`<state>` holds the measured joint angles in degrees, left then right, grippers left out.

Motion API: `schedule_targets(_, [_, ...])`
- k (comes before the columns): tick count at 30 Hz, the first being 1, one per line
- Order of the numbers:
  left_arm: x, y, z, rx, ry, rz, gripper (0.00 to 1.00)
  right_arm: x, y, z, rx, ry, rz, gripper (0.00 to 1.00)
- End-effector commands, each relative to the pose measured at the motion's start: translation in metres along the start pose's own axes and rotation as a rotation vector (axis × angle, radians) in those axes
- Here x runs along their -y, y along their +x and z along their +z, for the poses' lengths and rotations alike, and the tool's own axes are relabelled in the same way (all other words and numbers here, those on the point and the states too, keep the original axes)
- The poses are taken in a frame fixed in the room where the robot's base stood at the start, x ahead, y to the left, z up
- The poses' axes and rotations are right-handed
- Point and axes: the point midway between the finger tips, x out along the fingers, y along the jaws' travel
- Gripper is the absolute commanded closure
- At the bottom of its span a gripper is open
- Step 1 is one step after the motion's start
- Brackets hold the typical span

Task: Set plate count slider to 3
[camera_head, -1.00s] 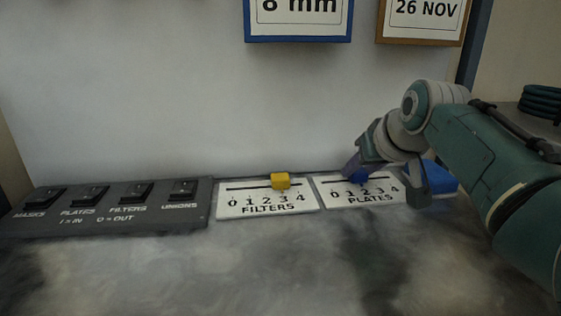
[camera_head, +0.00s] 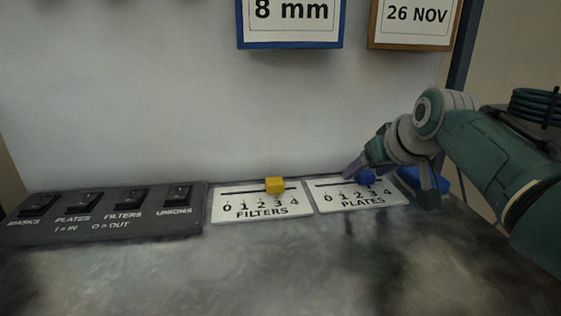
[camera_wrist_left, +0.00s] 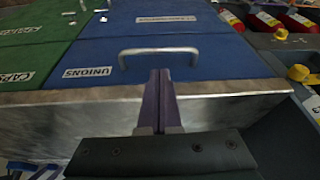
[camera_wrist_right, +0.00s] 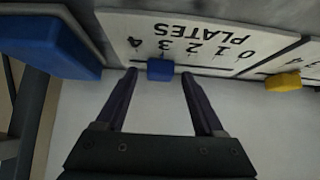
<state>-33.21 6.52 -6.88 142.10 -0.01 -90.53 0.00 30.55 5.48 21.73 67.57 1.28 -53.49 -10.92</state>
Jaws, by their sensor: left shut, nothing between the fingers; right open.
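The white plates panel (camera_head: 335,205) lies on the bench with a scale from 0 to 4. Its blue slider knob (camera_head: 365,177) sits near the 3 in the head view; its exact alignment is hard to tell. My right gripper (camera_head: 360,169) is open, with its fingers on either side of the knob. In the right wrist view the blue knob (camera_wrist_right: 160,69) lies between the two fingertips, with a visible gap on the left.
The filters panel (camera_head: 240,213) with a yellow knob (camera_head: 275,185) lies left of the plates panel. A dark switch panel (camera_head: 110,225) is further left. A blue block (camera_wrist_right: 50,48) lies beyond the plates panel's other end. A grey wall rises behind; the bench front is clear.

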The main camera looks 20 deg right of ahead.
Motion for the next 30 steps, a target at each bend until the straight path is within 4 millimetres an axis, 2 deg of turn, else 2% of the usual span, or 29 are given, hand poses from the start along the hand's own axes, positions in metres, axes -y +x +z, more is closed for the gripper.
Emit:
schedule_targets(4, [0.001,-0.002,-0.001,0.001,0.003,-0.002,1.00,0.000,-0.003,0.000,0.001,0.000,0.000,0.30])
schedule_targets(8, [0.002,-0.010,-0.003,0.001,0.006,-0.005,1.00,0.000,-0.017,-0.002,0.000,0.000,0.001,0.30])
schedule_targets(21, [0.003,-0.034,-0.010,0.002,0.009,-0.007,1.00,0.000,-0.086,-0.001,-0.001,0.000,0.000,0.30])
schedule_targets(30, [0.003,-0.036,-0.011,0.002,0.008,-0.006,1.00,0.000,-0.100,0.000,0.001,0.000,-0.001,0.30])
